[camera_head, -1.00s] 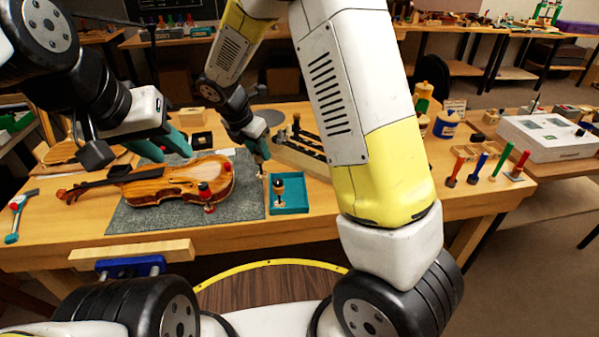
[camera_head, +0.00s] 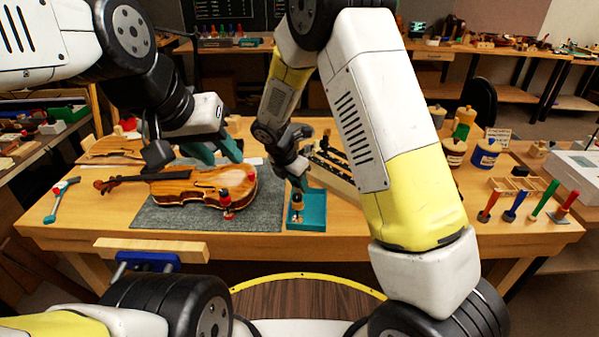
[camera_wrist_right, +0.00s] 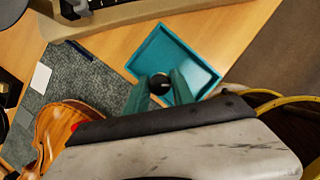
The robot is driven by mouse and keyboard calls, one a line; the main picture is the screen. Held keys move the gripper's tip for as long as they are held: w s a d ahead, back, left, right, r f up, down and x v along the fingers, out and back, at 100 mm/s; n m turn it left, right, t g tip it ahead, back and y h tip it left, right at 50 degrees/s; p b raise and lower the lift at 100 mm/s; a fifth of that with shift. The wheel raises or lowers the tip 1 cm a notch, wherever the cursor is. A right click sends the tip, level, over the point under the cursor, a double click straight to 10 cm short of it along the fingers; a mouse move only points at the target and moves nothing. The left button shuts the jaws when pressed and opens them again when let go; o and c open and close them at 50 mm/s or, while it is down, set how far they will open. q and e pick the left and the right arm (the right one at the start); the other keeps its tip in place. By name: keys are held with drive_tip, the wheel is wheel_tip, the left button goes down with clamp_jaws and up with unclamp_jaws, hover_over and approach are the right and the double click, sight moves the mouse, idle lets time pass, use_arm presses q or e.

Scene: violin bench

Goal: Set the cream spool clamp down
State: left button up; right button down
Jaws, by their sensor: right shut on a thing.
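The cream spool clamp (camera_head: 297,203) has a dark top and a cream-to-orange lower part. It is upright at the left side of the teal tray (camera_head: 318,208); I cannot tell whether its foot touches the tray floor. My right gripper (camera_head: 297,184) is shut on its upper part. In the right wrist view, the clamp's round black top (camera_wrist_right: 160,84) shows between the two teal fingers, over the tray (camera_wrist_right: 183,50). My left gripper (camera_head: 217,150) is open and empty above the violin (camera_head: 190,188).
The violin lies on a grey mat (camera_head: 262,215) left of the tray, with a red-and-black clamp (camera_head: 227,203) at its edge. A rack of dark-topped pieces (camera_head: 335,170) stands behind the tray. Several coloured-handled tools (camera_head: 515,203) stand at right.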

drive_tip(key=shift+f, duration=0.35)
drive_tip(key=shift+f, duration=0.2)
drive_tip(key=c, duration=1.1)
unclamp_jaws()
drive_tip(key=shift+r, duration=0.1)
